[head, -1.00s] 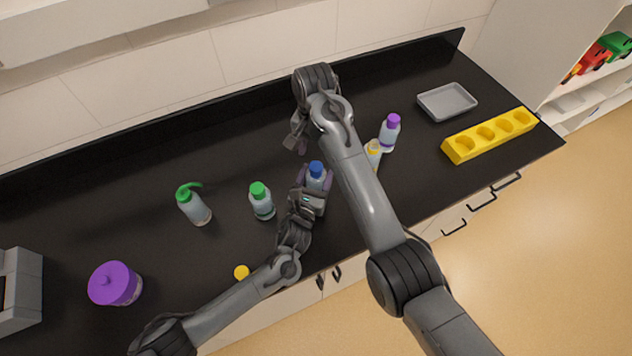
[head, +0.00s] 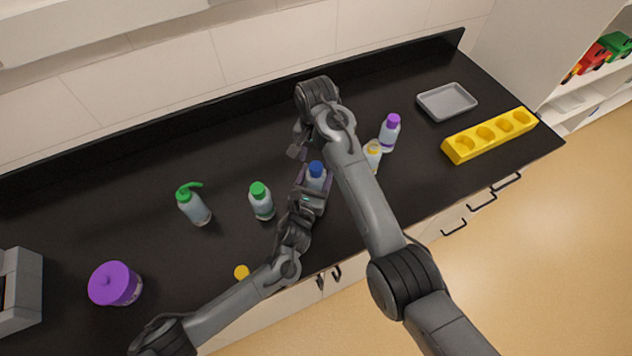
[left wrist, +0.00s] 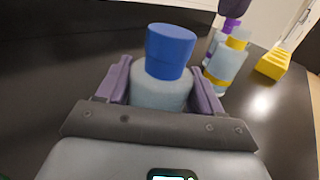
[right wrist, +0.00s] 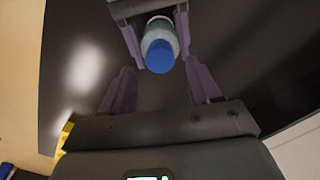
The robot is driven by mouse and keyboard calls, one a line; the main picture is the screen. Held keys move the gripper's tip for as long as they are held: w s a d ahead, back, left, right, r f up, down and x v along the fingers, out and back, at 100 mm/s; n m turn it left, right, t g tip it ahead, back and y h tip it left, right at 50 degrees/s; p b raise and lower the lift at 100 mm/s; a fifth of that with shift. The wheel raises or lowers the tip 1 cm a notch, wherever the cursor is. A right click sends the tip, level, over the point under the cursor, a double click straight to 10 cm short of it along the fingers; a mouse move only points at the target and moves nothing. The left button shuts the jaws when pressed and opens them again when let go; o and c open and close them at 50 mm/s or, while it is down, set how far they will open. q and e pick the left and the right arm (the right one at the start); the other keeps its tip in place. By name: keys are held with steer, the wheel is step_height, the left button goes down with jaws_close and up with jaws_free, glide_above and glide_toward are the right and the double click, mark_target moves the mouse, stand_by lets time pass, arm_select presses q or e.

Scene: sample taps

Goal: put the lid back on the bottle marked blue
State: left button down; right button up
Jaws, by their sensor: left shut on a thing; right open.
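The bottle with the blue lid (head: 316,181) stands near the middle of the counter. The blue lid (head: 316,168) sits on top of its neck, and shows large in the left wrist view (left wrist: 170,50). My left gripper (left wrist: 158,72) is shut around the bottle's body below the lid. My right gripper (right wrist: 160,72) is open and empty, a little apart from the bottle. The lid also shows in the right wrist view (right wrist: 160,56), ahead between its fingers. Any marking on the bottle is hidden.
Green-capped bottle (head: 261,201) and green-topped bottle (head: 194,205) stand left. A purple-lidded jar (head: 115,285), yellow round piece (head: 241,272), grey tray (head: 447,101) and yellow rack (head: 490,135) lie around.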

mark_target(316, 166)
steer(key=shift+f, duration=1.7)
steer(key=c, duration=1.1)
steer(key=o, duration=1.2)
steer(key=shift+o, duration=0.2)
steer(key=shift+r, duration=0.15)
step_height(316, 166, up, 12)
arm_select(q)
steer(key=shift+c, duration=0.4)
jaws_free()
